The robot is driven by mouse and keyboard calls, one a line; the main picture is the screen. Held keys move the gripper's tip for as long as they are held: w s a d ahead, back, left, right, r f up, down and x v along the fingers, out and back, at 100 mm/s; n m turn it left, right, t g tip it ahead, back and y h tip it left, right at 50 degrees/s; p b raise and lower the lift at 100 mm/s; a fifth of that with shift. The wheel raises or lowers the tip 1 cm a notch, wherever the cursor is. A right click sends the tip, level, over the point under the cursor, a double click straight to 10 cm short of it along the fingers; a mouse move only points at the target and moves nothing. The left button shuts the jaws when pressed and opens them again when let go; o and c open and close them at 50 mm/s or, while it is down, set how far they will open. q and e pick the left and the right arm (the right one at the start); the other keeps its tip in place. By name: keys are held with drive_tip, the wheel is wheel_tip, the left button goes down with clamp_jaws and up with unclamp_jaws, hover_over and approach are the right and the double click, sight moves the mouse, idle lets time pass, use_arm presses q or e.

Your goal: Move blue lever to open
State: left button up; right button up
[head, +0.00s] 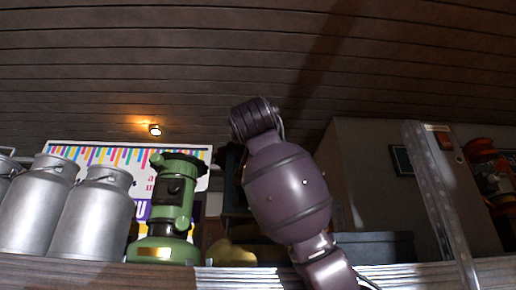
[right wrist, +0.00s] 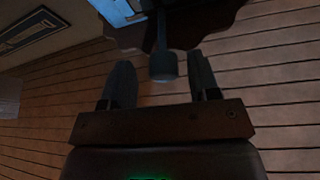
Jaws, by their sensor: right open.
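In the right wrist view a dark blue-grey lever (right wrist: 163,66) with a thin stem and a short cylindrical knob hangs from a dark wavy-edged part at the top. My right gripper (right wrist: 161,76) is open, with one finger on each side of the knob. Gaps show between the knob and both fingers, with the right finger closer. The view is dim, so I cannot tell whether the knob is level with the fingertips in depth. In the head view I cannot make out the lever. My left gripper is not in view.
In the head view, silver milk cans (head: 95,215) and a green machine (head: 168,210) stand on a wooden shelf (head: 225,278) at left. My arm covers the middle. A perforated metal post (head: 440,200) and a red machine (head: 488,170) are at right.

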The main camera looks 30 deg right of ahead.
drive_tip(key=b+v, duration=0.3)
drive_tip(key=v, duration=0.8)
drive_tip(key=shift+b, duration=0.35)
drive_tip(key=shift+w+d, duration=0.1)
drive_tip(key=shift+d, duration=0.05)
idle(0.3)
